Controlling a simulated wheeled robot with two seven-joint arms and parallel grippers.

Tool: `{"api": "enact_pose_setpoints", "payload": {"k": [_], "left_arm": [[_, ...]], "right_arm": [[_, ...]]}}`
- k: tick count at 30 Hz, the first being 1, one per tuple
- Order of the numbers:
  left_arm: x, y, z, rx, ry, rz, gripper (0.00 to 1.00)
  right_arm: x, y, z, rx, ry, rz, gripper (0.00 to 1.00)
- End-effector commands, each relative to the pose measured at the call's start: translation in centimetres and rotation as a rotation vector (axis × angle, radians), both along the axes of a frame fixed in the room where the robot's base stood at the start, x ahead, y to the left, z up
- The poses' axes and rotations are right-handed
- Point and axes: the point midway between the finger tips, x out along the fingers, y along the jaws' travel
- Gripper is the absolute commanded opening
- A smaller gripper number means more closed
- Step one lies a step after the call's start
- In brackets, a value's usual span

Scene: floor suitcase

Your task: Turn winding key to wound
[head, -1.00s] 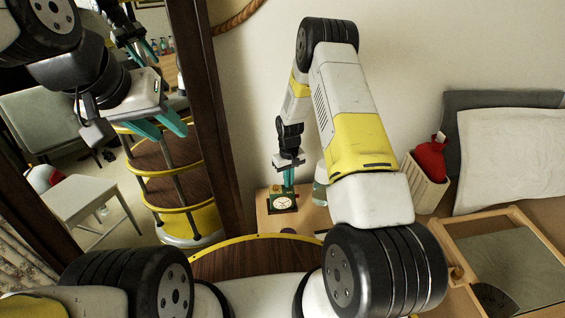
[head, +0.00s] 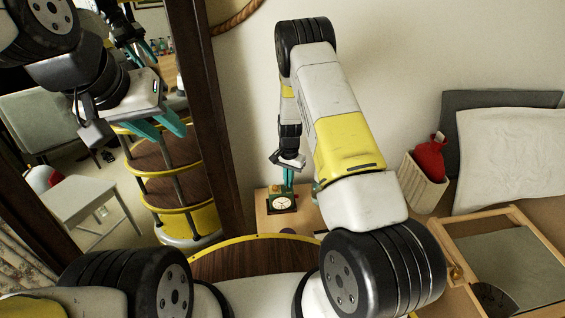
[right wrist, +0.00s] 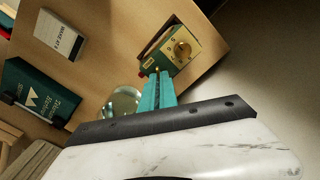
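A small green and brass clock (head: 282,202) with a white face stands on a wooden bedside top. In the right wrist view its brass plate with marks and a round brass knob (right wrist: 180,48) faces the camera; I take this knob to be the winding key. My right gripper (head: 288,186) points down at the clock. Its teal fingers (right wrist: 158,77) lie side by side with almost no gap, and their tips are beside the knob at the clock's edge. Contact with the clock cannot be told. My left gripper (head: 162,128) is raised at the left, open and empty.
A glass jar (right wrist: 122,102) stands close beside the right fingers. A green book (right wrist: 40,90) and a white box (right wrist: 60,34) lie nearby. A dark-framed mirror (head: 215,130) is at the left. A bin with a red bottle (head: 430,160) and a wooden tray (head: 495,220) are at the right.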

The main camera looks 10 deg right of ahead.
Motion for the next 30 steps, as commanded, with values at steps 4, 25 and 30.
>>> {"api": "enact_pose_setpoints", "payload": {"k": [4, 25, 30], "left_arm": [[0.00, 0.00, 0.00, 0.000, 0.000, 0.000, 0.36], [0.00, 0.00, 0.00, 0.000, 0.000, 0.000, 0.36], [0.00, 0.00, 0.00, 0.000, 0.000, 0.000, 0.36]], "right_arm": [[-0.04, 0.01, -0.01, 0.000, 0.000, -0.137, 0.00], [-0.26, -0.08, -0.02, -0.001, 0.000, -0.802, 0.00], [-0.29, -0.05, -0.01, 0.000, 0.000, -0.963, 0.00]]}}
